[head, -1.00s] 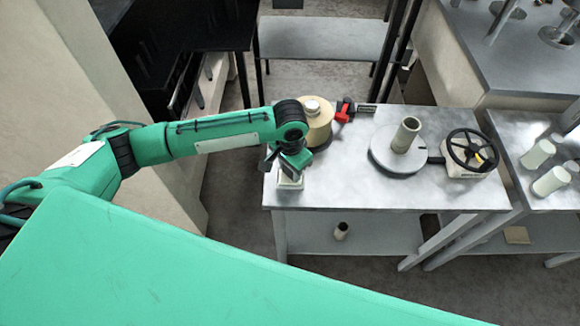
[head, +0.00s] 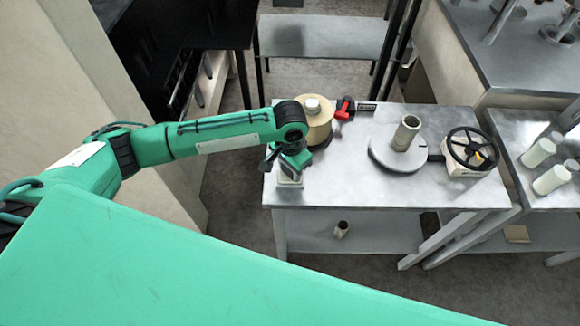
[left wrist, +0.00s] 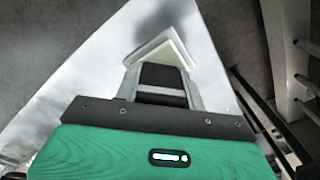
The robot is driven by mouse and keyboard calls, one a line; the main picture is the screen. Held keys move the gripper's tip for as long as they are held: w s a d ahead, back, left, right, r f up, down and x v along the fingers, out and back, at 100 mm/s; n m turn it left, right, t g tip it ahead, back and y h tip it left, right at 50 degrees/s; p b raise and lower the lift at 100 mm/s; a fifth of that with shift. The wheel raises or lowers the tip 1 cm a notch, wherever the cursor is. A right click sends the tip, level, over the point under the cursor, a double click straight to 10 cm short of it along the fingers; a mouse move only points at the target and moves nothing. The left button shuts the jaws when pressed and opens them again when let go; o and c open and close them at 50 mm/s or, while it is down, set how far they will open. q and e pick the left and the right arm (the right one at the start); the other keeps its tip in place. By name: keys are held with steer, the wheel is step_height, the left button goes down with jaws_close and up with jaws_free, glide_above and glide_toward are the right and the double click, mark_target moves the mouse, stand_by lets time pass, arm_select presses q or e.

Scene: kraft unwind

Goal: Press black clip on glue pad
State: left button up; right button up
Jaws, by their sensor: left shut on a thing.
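My left gripper (head: 285,166) points down at the near left corner of the metal table. It is shut on the black clip (left wrist: 161,82), which shows as a dark block between the two fingers in the left wrist view. The glue pad, a pale square block (head: 290,181), sits under the fingertips at the table's corner. In the left wrist view the pad (left wrist: 164,46) lies just beyond the clip, partly hidden by it. I cannot tell whether the clip touches the pad. My right gripper is not in view.
On the metal table (head: 345,188) stand a tan roll (head: 318,122), a red tool (head: 344,108), a grey disc with an upright tube (head: 404,137) and a black handwheel (head: 472,149). A small tube (head: 341,230) stands on the lower shelf. The table's front middle is clear.

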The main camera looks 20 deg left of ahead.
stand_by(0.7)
arm_select(q)
steer(key=shift+s+f+p, duration=0.1)
steer(key=shift+p, duration=0.4)
stand_by(0.4)
stand_by(0.8)
step_height(320, 180, up, 7)
steer(key=p, duration=0.9)
stand_by(0.8)
